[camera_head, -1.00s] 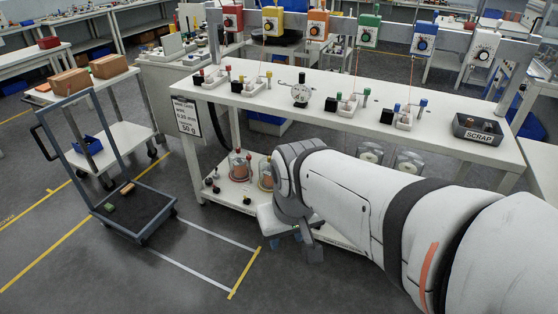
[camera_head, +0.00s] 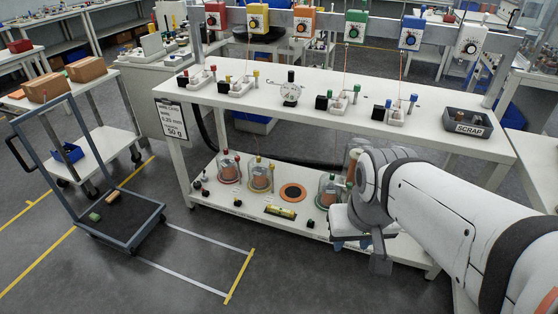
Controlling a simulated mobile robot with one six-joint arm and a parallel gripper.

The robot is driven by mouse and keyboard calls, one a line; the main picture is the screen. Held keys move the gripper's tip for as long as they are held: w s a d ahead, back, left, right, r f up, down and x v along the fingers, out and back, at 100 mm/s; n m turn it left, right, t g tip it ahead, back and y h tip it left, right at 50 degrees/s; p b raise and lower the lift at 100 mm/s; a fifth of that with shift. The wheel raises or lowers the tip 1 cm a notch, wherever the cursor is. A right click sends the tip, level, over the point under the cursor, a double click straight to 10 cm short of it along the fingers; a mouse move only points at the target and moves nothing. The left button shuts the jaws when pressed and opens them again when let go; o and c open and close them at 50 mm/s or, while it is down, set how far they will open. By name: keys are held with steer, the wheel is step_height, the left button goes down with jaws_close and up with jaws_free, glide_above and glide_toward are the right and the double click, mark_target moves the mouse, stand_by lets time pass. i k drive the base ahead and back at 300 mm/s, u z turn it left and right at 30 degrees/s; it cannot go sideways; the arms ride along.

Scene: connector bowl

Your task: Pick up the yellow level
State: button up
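The yellow level (camera_head: 281,212) lies on the lower white shelf of the bench, near its front edge, with a small greenish vial showing in its middle. My gripper (camera_head: 351,245) hangs to the right of the level, in front of the shelf, and does not touch it. Its two blue fingertips show apart with nothing seen between them. My wrist and arm hide the right part of the lower shelf.
Glass domes over copper-coloured coils (camera_head: 229,167) and an orange ring (camera_head: 292,193) stand behind the level. Small black knobs (camera_head: 310,224) lie close by. The upper bench top (camera_head: 300,112) overhangs the shelf. A cart (camera_head: 130,222) stands at left; the floor between is clear.

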mark_target(274, 209)
steer(key=u, duration=0.05)
steer(key=i, duration=1)
steer(key=z, duration=0.05)
